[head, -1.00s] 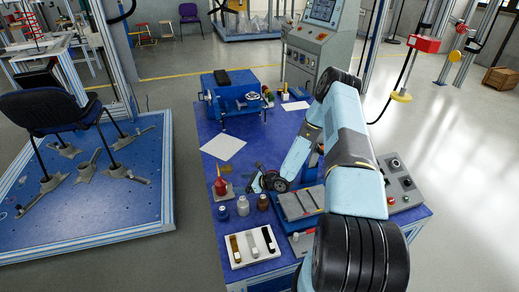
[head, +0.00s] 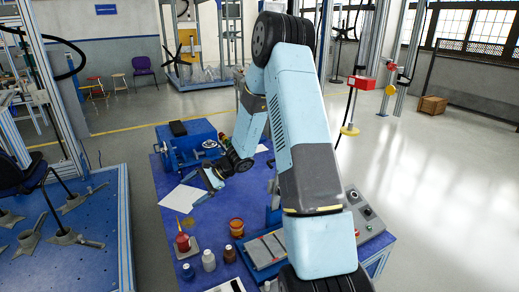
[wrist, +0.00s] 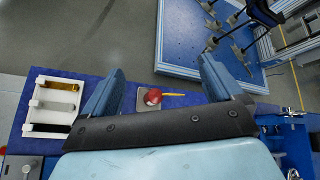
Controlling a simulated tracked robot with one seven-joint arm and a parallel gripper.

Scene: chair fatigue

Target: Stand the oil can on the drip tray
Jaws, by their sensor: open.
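The oil can (head: 182,242) is a small red can with a yellow spout. It appears to stand upright on a grey square plate, the drip tray (head: 192,250), near the bench's left edge. In the wrist view the can (wrist: 152,97) shows beyond the jaws, with the spout pointing right and part of the tray (wrist: 141,103) around it. My gripper (head: 204,187) is open and empty, above the bench and behind the can in the head view. The wrist view shows both jaws (wrist: 162,68) spread wide, nothing between them. The exact can-to-tray contact is too small to tell.
A white sheet (head: 178,199) lies by the gripper. Small bottles (head: 208,261) and an orange-brown tin (head: 237,227) stand near the can. A blue vise-like machine (head: 185,145) is at the back. A white rack (wrist: 53,105) lies on the bench.

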